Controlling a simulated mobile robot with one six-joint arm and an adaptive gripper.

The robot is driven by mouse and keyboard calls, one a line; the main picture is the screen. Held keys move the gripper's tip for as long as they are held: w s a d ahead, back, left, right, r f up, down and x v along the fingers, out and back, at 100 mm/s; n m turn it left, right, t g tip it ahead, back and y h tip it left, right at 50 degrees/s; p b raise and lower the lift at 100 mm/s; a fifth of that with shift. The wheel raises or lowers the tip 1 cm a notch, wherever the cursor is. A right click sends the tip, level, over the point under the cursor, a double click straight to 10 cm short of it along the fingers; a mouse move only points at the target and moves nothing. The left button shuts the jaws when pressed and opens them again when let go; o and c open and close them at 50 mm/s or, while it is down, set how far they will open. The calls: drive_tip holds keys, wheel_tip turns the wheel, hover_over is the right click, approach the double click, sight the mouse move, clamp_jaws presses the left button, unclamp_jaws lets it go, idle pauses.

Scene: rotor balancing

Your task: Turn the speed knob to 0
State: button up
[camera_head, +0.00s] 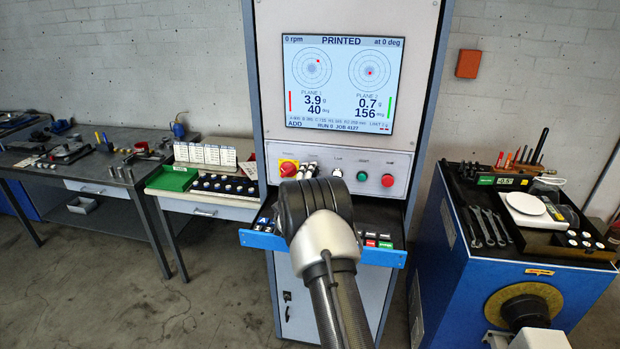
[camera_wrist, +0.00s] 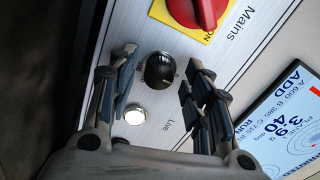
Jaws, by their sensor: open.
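A round black knob (camera_wrist: 159,71) sits on the pale control panel in the wrist view, with a small light mark on its rim. Its printed label is not readable there. My gripper (camera_wrist: 159,62) is open, with one finger on each side of the knob. Whether either finger touches it I cannot tell. The screen (camera_head: 337,85) reads 0 rpm.
A white lit lamp (camera_wrist: 135,116) is close beside the knob, near the left finger. A green button (camera_head: 362,176) and a red button (camera_head: 388,180) lie further right on the panel. A blue-edged keypad shelf (camera_head: 376,255) juts out below.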

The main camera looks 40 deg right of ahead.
drive_tip(key=v, duration=1.2)
drive_tip(key=shift+s, duration=0.1)
idle(0.4)
drive_tip(key=s+r+m+g+h+b, duration=0.15)
drive_tip(key=s+r+m+g, duration=0.35)
drive_tip(key=s+r+m, duration=0.55)
drive_tip(key=s+a+m+g+y, duration=0.2)
drive_tip(key=s+a+m+g, duration=0.25)
drive_tip(key=s+m, duration=0.9)
drive_tip(key=s+a+f+m+y, duration=0.1)
drive_tip(key=s+a+m+y, duration=0.3)
drive_tip(key=a+m, duration=0.3)
drive_tip(key=s+a+f+m+t+y+b, duration=0.1)
drive_tip(key=s+a+f+m+y, duration=0.1)
drive_tip(key=s+a+m+y, duration=0.3)
drive_tip(key=s+a+f+m+t+y+b, duration=0.1)
drive_tip(key=s+a+m+y, duration=0.3)
drive_tip(key=a+m, duration=0.6)
drive_tip(key=a+f, duration=0.1)
drive_tip(key=a, duration=0.5)
drive_tip(key=shift+s+a+m, duration=0.15)
drive_tip(key=shift+s+m, duration=0.15)
drive_tip(key=shift+s, duration=0.05)
